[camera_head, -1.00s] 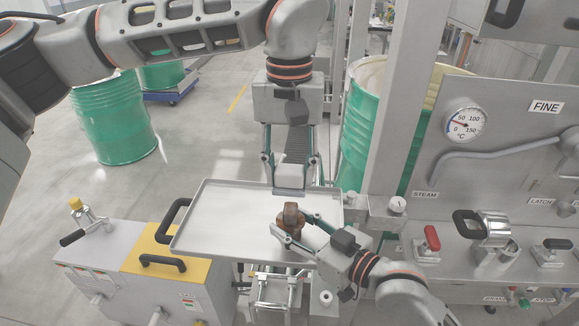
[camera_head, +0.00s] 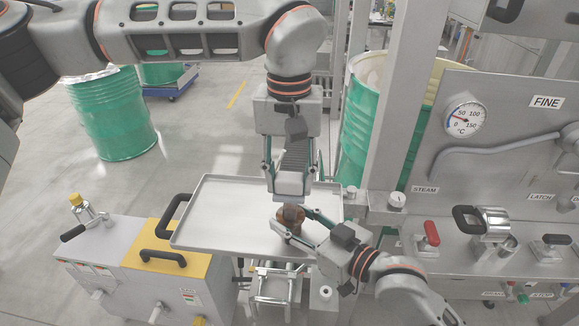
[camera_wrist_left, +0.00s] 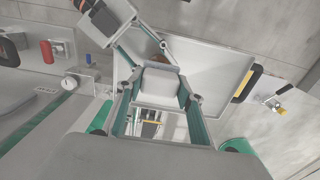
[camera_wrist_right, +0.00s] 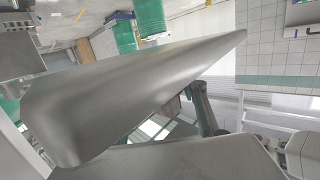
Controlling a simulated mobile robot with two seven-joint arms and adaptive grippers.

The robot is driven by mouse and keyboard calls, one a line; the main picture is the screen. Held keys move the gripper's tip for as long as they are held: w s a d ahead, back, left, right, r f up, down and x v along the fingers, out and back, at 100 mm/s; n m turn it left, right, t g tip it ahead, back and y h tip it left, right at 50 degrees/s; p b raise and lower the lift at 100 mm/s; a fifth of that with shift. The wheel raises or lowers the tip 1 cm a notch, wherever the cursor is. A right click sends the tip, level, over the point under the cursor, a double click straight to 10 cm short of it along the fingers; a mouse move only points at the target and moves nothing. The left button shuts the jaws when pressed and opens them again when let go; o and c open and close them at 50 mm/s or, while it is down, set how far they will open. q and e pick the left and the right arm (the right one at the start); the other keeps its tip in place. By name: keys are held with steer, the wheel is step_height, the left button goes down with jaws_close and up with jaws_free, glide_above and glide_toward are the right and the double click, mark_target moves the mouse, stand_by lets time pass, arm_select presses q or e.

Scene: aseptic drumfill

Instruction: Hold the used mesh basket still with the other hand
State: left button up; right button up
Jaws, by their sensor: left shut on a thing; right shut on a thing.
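The used mesh basket (camera_head: 290,214) is a small dark brown piece, upright over the right part of the metal tray. My right gripper (camera_head: 287,226) comes in from the lower right and is shut around its lower body. My left gripper (camera_head: 290,196) points down from above and is shut on its top, which the fingers hide in the head view. In the left wrist view the left fingers (camera_wrist_left: 160,85) hide most of the basket. In the right wrist view a brown part of the basket (camera_wrist_right: 171,108) shows behind a large grey surface; its mesh cannot be made out.
The shallow metal tray (camera_head: 222,225) lies below both grippers. A cart with a yellow top (camera_head: 170,255) stands at lower left. The panel with a gauge (camera_head: 466,119), a red-handled lever (camera_head: 431,236) and a post (camera_head: 395,110) bound the right. A green drum (camera_head: 112,115) stands behind left.

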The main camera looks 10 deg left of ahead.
mark_target(289, 193)
arm_select(q)
step_height(289, 193, down, 3)
steer(key=shift+f, duration=0.2)
steer(key=shift+w+f, duration=0.25)
steer(key=shift+w, duration=1.6)
steer(key=shift+s+f, duration=0.1)
steer(key=shift+s, duration=1.7)
steer(key=shift+w, duration=2)
steer(key=s, duration=0.4)
steer(key=shift+w, duration=1.95)
steer(key=shift+s, duration=1.9)
steer(key=shift+s+r, duration=0.1)
steer(key=shift+r, duration=4)
steer(key=shift+f, duration=0.1)
